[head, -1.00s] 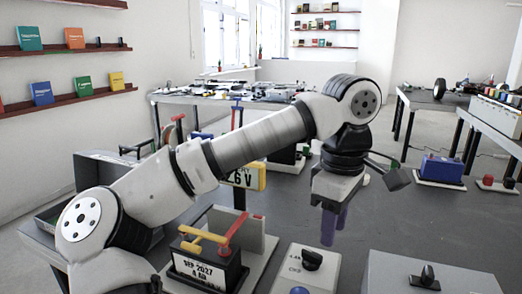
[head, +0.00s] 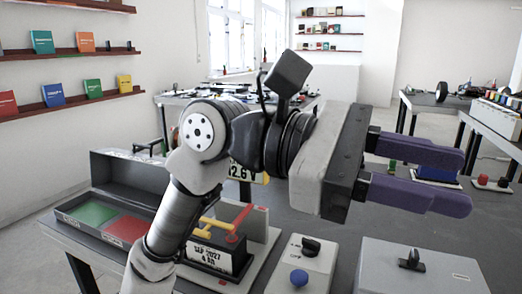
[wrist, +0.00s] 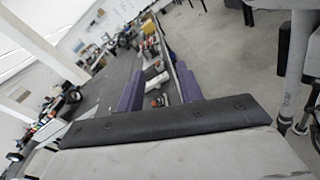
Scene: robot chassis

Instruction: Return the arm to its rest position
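My gripper (head: 425,178) is raised above the table, in the right half of the head view. Its two purple fingers point right and stand apart, with nothing seen between them. My arm bends up from the bottom of the head view, with the wrist near the middle. In the wrist view my gripper (wrist: 158,90) also shows two separate purple fingers, with the room tilted behind them.
Below stand a battery (head: 215,255) with red and yellow clamps, a panel with a black knob and blue button (head: 299,278), and a grey box (head: 420,275). A tray with green and red sections (head: 127,228) lies left. Another table (head: 490,125) stands at right.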

